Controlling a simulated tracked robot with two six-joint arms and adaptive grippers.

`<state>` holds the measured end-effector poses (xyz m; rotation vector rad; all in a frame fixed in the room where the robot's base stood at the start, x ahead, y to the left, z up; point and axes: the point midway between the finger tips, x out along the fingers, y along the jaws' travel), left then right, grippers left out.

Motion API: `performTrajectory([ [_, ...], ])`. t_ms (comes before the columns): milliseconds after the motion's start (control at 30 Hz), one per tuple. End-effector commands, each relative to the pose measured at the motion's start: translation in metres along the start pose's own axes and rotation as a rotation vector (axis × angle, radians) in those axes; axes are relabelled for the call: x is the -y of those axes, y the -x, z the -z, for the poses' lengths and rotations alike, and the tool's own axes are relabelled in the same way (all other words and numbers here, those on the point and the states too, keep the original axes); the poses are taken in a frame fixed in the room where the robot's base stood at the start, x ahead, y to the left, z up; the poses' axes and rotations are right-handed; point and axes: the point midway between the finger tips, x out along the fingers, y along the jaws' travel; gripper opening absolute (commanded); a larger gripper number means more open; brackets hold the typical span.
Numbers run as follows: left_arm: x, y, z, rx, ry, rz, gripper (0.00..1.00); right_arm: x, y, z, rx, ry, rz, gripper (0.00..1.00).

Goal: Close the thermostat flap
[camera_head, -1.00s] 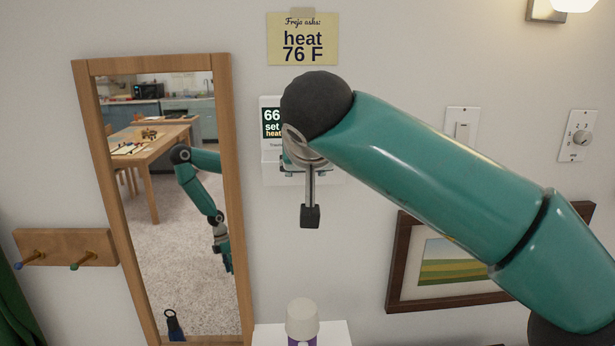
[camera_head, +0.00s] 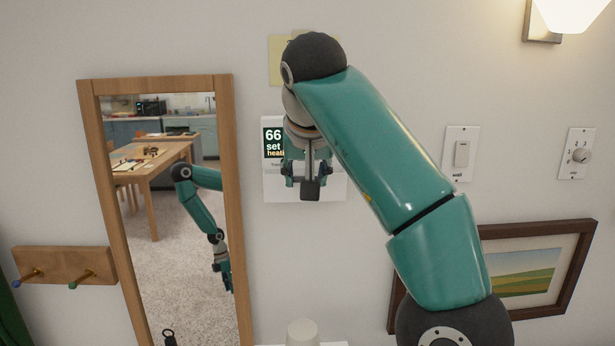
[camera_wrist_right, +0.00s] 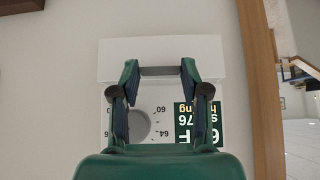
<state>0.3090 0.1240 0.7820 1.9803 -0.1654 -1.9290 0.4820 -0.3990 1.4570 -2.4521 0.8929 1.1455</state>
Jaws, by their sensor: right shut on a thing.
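The thermostat (camera_head: 272,158) is on the wall beside the mirror, partly behind my right gripper (camera_head: 308,172). Its display reads 66, set, heating; the right wrist view shows it upside down (camera_wrist_right: 198,122), with 76 legible. The grey dial (camera_wrist_right: 138,125) is uncovered. The white flap (camera_head: 272,188) is open at the thermostat's lower edge; it fills the top of the right wrist view's thermostat (camera_wrist_right: 110,62). My right gripper (camera_wrist_right: 163,71) is shut on the flap, with a grey bar between its fingertips. My left gripper is not directly in view.
A wood-framed mirror (camera_head: 238,200) reflects a lowered arm of mine; I cannot tell which. A peg rail (camera_head: 60,263) is left. A light switch (camera_head: 461,152), a rotary switch (camera_head: 577,153) and a framed picture (camera_head: 535,275) are right. A yellow note (camera_head: 277,62) is mostly hidden.

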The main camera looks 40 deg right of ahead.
Motion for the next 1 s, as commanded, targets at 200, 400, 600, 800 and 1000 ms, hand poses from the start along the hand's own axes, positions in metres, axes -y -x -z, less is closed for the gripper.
performTrajectory([
  [200,0.0002,-0.0004,0.0000,0.000,0.000,0.000,0.40,0.0011,-0.0029,-0.0001,0.029,0.003,-0.004,0.11],
  [400,0.0002,-0.0004,0.0000,0.000,0.000,0.000,0.40,0.0006,-0.0027,-0.0001,0.035,0.003,-0.004,0.11],
  [600,0.0002,-0.0004,0.0000,0.000,0.000,0.000,0.40,0.0005,-0.0026,0.0000,0.035,0.003,-0.005,0.11],
  [800,0.0002,-0.0004,0.0000,0.000,0.000,0.000,0.40,0.0005,-0.0026,0.0001,0.034,0.003,-0.005,0.57],
  [1000,0.0001,-0.0003,0.0000,0.000,0.000,0.000,0.40,0.0000,-0.0015,0.0008,0.031,0.001,-0.003,0.71],
])
